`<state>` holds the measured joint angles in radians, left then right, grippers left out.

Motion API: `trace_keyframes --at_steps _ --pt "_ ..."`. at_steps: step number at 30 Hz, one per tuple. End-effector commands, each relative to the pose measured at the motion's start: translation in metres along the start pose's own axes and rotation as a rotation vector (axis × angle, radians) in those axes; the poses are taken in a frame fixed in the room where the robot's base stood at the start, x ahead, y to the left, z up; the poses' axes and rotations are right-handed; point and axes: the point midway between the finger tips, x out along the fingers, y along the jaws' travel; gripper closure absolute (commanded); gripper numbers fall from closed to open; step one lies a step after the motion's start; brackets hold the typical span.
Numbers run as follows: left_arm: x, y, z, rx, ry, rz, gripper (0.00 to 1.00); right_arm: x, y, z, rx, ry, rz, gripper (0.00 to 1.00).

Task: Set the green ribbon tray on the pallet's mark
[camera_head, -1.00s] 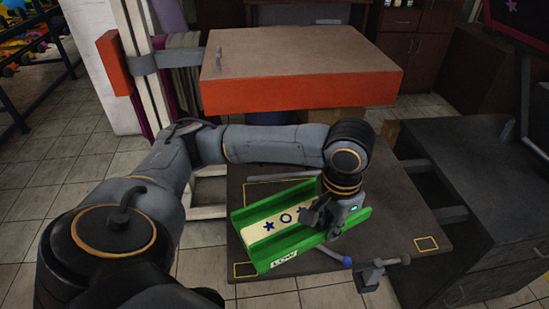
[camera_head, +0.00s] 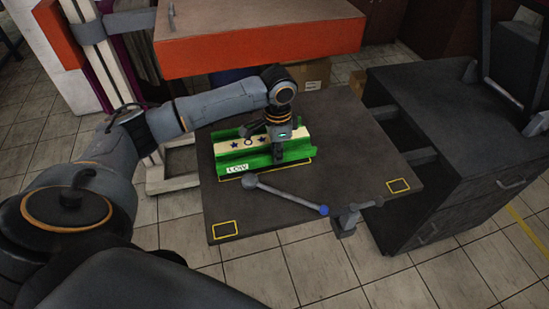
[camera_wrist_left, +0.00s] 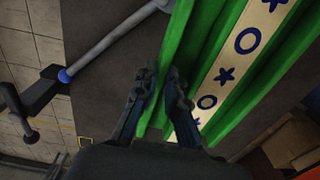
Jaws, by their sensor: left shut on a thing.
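The green ribbon tray (camera_head: 292,156) carries a cream strip with blue stars and rings and a "LOW" label on its front. Part of the outline shows along the tray's front and right side; the rest is hidden. Whether the tray rests or hangs just above the board, I cannot tell. My left gripper (camera_head: 278,150) is shut on the tray's near green wall. The wrist view shows the fingers (camera_wrist_left: 160,78) on either side of this wall (camera_wrist_left: 178,45). My right gripper is out of view.
A grey rod with a blue knob (camera_head: 323,210) lies in front of the tray. Small yellow marks (camera_head: 225,229) and (camera_head: 398,186) sit at the front corners. An orange-edged slab (camera_head: 260,50) overhangs behind. A dark cabinet (camera_head: 455,150) stands right.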

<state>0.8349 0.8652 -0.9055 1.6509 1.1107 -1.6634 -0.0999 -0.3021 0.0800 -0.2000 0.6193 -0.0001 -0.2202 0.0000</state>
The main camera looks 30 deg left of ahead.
Motion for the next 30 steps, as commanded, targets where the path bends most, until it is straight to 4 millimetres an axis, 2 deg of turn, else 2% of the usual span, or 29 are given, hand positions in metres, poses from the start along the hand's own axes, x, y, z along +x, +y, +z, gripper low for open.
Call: trace_keyframes --at_steps 4,11,16,27,28,30 --pt "0.017 -0.015 -0.001 -0.003 0.002 -0.002 1.00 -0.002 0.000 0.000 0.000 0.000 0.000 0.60" --pt "0.030 -0.026 -0.002 -0.002 0.002 -0.002 1.00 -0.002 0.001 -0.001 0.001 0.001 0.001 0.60" --pt "0.055 -0.024 -0.001 0.000 0.001 -0.002 1.00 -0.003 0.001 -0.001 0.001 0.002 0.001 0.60" --pt "0.060 -0.024 -0.002 0.000 0.003 -0.003 1.00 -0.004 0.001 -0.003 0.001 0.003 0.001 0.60" --pt "0.061 -0.024 -0.002 0.000 0.003 -0.003 0.83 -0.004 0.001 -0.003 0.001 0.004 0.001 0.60" --pt "0.061 -0.024 -0.002 0.000 0.003 -0.003 0.69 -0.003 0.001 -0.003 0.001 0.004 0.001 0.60"
